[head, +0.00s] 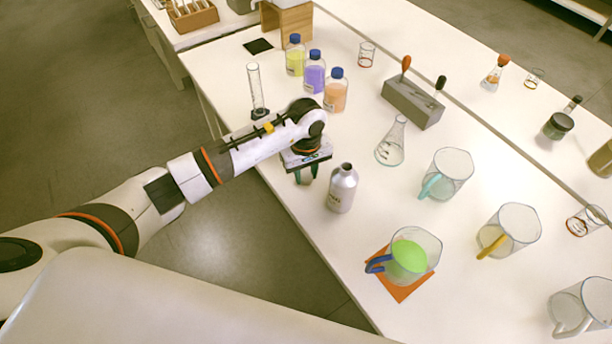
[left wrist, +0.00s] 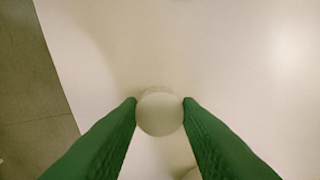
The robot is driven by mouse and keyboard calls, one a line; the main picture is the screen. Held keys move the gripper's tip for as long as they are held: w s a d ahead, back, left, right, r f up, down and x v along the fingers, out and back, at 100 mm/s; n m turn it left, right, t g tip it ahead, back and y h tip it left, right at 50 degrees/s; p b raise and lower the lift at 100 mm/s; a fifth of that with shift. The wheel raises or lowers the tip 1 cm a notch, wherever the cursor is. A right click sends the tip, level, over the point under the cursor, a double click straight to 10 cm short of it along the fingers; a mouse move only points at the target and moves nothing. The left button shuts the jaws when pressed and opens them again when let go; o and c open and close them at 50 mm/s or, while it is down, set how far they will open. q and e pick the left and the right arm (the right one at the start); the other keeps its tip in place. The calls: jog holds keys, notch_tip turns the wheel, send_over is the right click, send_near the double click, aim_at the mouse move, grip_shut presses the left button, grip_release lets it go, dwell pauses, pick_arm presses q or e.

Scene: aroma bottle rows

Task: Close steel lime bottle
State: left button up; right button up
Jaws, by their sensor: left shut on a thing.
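The steel lime bottle (head: 342,190) is a silver metal bottle standing upright on the white bench, with its open neck bare. My left gripper (head: 306,177) is just left of the bottle, apart from it, pointing down near the bench's edge. In the left wrist view its green fingers (left wrist: 160,103) are shut on a round, pale cap (left wrist: 160,114), seen from above. The cap is hidden or too small to tell in the head view. My right gripper is not in view.
A jug of green liquid (head: 409,257) stands on an orange mat nearer the front. Capped bottles of yellow, purple (head: 314,74) and orange liquid stand behind my gripper.

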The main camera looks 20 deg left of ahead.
aim_at(306, 176)
pick_arm(q)
jog(key=shift+r, duration=0.15)
notch_tip(306, 176, up, 10)
jog(key=b, duration=0.1)
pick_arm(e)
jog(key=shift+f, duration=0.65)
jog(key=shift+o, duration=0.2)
